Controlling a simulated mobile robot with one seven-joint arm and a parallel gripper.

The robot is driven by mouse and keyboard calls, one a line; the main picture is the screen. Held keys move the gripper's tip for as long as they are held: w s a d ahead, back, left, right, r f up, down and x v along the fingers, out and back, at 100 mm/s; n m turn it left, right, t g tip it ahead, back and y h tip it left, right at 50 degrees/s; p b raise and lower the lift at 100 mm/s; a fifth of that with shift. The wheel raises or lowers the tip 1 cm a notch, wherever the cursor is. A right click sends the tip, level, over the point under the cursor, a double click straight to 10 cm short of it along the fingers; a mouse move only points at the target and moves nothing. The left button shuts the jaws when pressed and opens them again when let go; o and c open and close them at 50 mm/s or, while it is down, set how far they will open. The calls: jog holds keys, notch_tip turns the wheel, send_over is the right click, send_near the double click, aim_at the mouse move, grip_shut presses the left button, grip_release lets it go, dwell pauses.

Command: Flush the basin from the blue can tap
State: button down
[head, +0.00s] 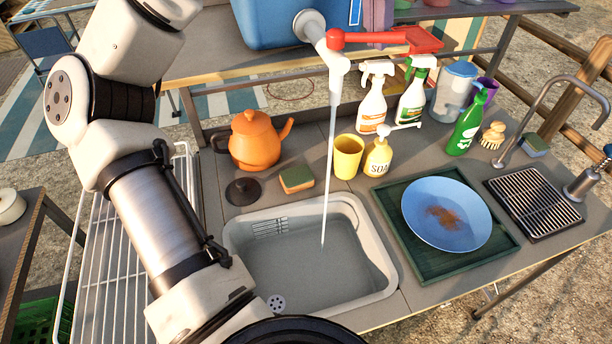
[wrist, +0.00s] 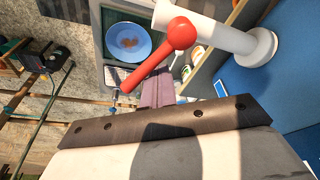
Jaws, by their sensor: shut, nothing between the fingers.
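The blue can (head: 275,22) stands on the upper shelf, and its blue side shows in the wrist view (wrist: 245,95). Its white tap (head: 330,52) has a red lever (head: 370,38) pointing right in the head view. A thin stream of water (head: 327,160) runs from the spout into the grey basin (head: 378,288). The basin's drain (head: 276,302) shows uncovered; water depth is unclear. In the wrist view my gripper (wrist: 165,124) is a dark bar, shut and empty, near the red lever (wrist: 150,66), with a visible gap. The head view does not show my gripper.
A black disc (head: 242,191), sponge (head: 296,179), orange kettle (head: 254,140), yellow cup (head: 347,156) and soap bottle (head: 378,158) stand behind the basin. Spray bottles (head: 372,100) stand below the lever. A soiled blue plate (head: 425,195) lies on a green tray (head: 395,255) at right.

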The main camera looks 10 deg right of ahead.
aim_at(389, 39)
jog(key=shift+s+d, duration=0.1)
jog(key=shift+s, duration=1.75)
jog(key=r+p, duration=0.2)
jog(key=r, duration=0.1)
jog(key=r+p, duration=0.1)
jog(key=shift+w+r+p, duration=0.25)
jog(key=shift+r+p, duration=0.05)
jog(key=s+a, duration=0.4)
jog(key=shift+s, duration=0.35)
jog(key=b+x, duration=0.2)
jog(key=x, duration=0.1)
jog(key=a+x, duration=0.1)
jog(key=shift+s+d+f+b, duration=0.15)
jog(key=shift+s+f+b, duration=0.05)
jog(key=shift+f+b, duration=0.2)
